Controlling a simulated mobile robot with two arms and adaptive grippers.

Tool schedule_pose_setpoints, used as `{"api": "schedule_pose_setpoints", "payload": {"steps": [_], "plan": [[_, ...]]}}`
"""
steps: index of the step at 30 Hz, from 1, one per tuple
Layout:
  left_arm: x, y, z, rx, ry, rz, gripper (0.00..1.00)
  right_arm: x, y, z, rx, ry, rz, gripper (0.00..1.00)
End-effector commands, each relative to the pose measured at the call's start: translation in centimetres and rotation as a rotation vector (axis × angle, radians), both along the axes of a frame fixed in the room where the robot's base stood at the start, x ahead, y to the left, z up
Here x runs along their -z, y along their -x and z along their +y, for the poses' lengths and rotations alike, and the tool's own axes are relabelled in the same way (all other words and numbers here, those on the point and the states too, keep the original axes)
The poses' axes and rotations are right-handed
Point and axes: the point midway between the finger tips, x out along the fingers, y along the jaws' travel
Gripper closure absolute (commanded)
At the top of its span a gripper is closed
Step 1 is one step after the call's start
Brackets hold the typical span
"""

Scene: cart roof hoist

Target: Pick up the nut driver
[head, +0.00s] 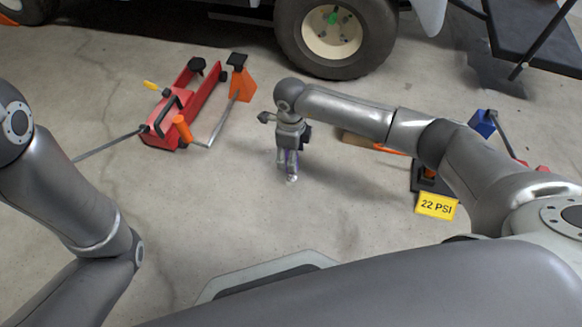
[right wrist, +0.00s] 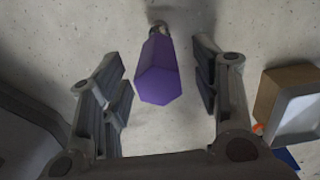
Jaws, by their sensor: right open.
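The nut driver, a purple faceted handle (right wrist: 158,75) with a small grey metal part at its far end, shows in the right wrist view. In the head view a bit of purple (head: 291,160) shows at my right gripper (head: 288,170), mostly hidden by the fingers. In the right wrist view my right gripper (right wrist: 160,62) is open, with a finger on each side of the handle and visible gaps on both sides. The head view shows my left arm at the left, but its gripper is out of the picture.
A red floor jack (head: 165,128) and an orange stand (head: 241,85) are at the left. A cart wheel (head: 333,40) is at the back. A yellow "22 PSI" sign (head: 436,206) is at the right. Bare concrete floor (head: 225,220) lies around my right gripper.

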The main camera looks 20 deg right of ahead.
Motion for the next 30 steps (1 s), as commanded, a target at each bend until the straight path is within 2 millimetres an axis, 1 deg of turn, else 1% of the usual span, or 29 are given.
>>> {"api": "schedule_pose_setpoints", "payload": {"steps": [4, 7, 15, 19, 21, 28, 29, 30], "plan": [[0.1, 0.3, 0.0, 0.000, 0.000, -0.008, 0.63, 0.5, 0.0, 0.0, 0.000, -0.001, -0.001, 0.43], [0.7, 0.3, 0.0, 0.000, 0.000, -0.007, 0.63, 1.1, 0.1, 0.0, -0.001, -0.001, 0.000, 0.43], [3.8, 0.3, 0.0, -0.001, -0.001, -0.008, 0.63, 4.0, 0.2, -0.1, 0.000, -0.002, 0.001, 0.43], [4.8, 0.3, 0.0, 0.000, -0.001, -0.009, 0.63, 5.4, 0.2, 0.0, 0.000, -0.002, 0.001, 0.43], [5.0, 0.3, 0.0, 0.001, -0.001, -0.008, 0.63, 5.6, 0.2, 0.0, 0.000, -0.002, 0.001, 0.43], [4.8, 0.3, 0.0, 0.001, -0.001, -0.008, 0.63, 5.5, 0.2, -0.1, 0.000, -0.001, 0.000, 0.43], [4.8, 0.3, 0.0, 0.001, -0.001, -0.008, 0.63, 5.5, 0.2, -0.1, 0.000, -0.001, 0.000, 0.45], [4.8, 0.3, 0.0, 0.001, -0.001, -0.008, 0.63, 5.5, 0.2, -0.1, 0.000, -0.001, 0.000, 0.51]]}}
